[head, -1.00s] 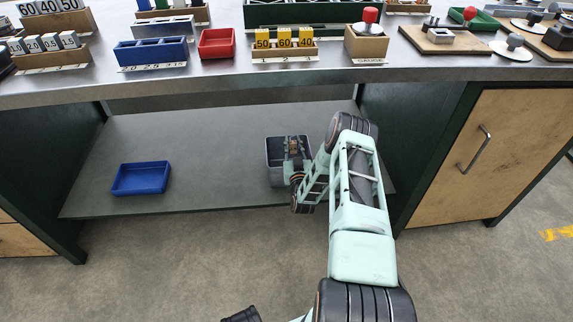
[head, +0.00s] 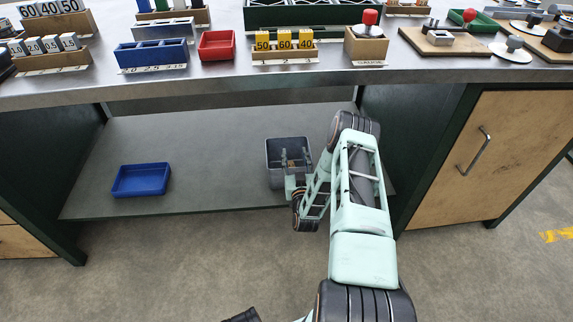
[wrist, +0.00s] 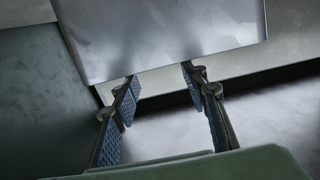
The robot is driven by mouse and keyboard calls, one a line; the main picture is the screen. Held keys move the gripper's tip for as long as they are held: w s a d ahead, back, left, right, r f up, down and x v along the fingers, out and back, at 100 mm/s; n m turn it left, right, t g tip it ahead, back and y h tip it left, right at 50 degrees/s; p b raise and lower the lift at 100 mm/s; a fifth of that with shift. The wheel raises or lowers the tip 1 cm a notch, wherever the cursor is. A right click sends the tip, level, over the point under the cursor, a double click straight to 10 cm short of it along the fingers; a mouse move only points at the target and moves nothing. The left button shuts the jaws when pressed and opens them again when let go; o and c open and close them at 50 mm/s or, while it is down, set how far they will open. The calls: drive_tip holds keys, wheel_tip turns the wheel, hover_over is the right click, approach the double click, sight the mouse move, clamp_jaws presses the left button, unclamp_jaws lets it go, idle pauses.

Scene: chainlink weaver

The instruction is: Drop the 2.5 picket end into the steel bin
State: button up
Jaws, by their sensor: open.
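The dark grey steel bin (head: 269,163) stands on the lower shelf under the bench. My gripper (head: 295,155) is at the bin in the head view, with its two fingers spread apart over its near part; I cannot tell how deep they reach. In the wrist view my gripper (wrist: 160,79) is open, with nothing between its blue-padded fingers. A smooth grey surface fills the upper part of that view. I cannot make out the 2.5 picket end in any view; the bin's inside is partly hidden by my gripper.
A blue tray (head: 141,180) sits on the lower shelf (head: 205,160) to the left, with free shelf between. Above, the bench top carries a blue labelled rack (head: 152,53), a red tray (head: 216,44) and yellow numbered blocks (head: 284,39). A wooden cabinet (head: 500,150) stands right.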

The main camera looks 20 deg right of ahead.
sight(297, 169)
drive_tip(key=v, duration=0.6)
drive_tip(key=shift+s, duration=0.15)
